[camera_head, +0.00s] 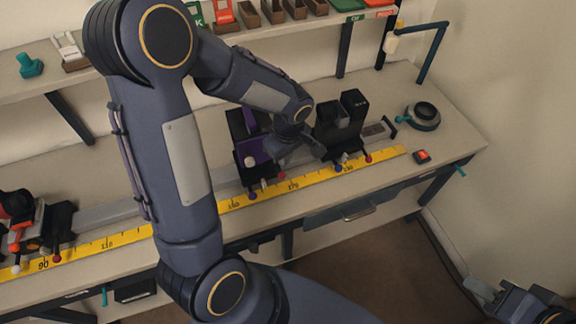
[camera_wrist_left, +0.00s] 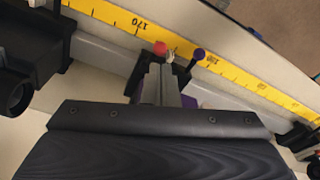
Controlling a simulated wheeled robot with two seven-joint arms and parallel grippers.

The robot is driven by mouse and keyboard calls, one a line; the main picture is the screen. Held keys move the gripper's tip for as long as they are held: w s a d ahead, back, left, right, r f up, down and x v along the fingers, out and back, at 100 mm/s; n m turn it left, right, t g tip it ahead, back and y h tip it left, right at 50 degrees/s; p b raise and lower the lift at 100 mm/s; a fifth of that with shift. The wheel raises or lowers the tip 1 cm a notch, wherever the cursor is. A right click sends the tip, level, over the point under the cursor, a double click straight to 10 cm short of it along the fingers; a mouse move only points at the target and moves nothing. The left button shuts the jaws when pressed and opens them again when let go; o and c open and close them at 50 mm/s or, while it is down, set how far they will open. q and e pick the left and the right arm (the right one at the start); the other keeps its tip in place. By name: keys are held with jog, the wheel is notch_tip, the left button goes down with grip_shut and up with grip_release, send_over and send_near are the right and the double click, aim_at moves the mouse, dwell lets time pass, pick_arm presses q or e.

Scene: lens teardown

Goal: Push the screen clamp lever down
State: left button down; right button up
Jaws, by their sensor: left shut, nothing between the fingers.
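My left gripper (camera_head: 284,160) is over the rail beside a purple and black carriage (camera_head: 243,155). In the left wrist view its fingers (camera_wrist_left: 165,84) are together and empty, with a red knob (camera_wrist_left: 160,47) and a purple knob (camera_wrist_left: 198,54) just beyond the tips. Contact cannot be told. In the head view these show as a red knob (camera_head: 282,176) and a blue-purple knob (camera_head: 253,195) at the carriage's front. Which lever is the screen clamp is not clear. My right gripper (camera_head: 484,290) is at the bottom right, away from the bench; its jaws are unclear.
A black carriage (camera_head: 326,135) stands close on the right of my left gripper. A yellow scale (camera_head: 225,205) runs along the front. Another carriage (camera_head: 60,222) is far left. A round black part (camera_head: 424,116) lies at the right. A shelf (camera_head: 270,32) hangs behind.

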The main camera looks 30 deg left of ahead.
aim_at(284, 176)
pick_arm(q)
jog(key=shift+f, duration=0.15)
jog(key=shift+a+f+b, duration=0.15)
jog(key=shift+f+b, duration=0.8)
jog(key=shift+f, duration=0.75)
jog(key=shift+a+f+b, duration=0.15)
jog(key=shift+f+b, duration=0.8)
jog(key=shift+f, duration=0.7)
notch_tip(284, 176, down, 3)
jog(key=b, duration=0.3)
jog(key=shift+w+f+b, duration=0.1)
jog(key=shift+f+b, duration=0.05)
jog(key=shift+b, duration=0.25)
jog(key=shift+r+p, duration=0.25)
jog(key=shift+p, duration=0.05)
jog(key=d, duration=0.1)
jog(key=s+d+r+b, duration=0.1)
jog(key=shift+d, duration=0.4)
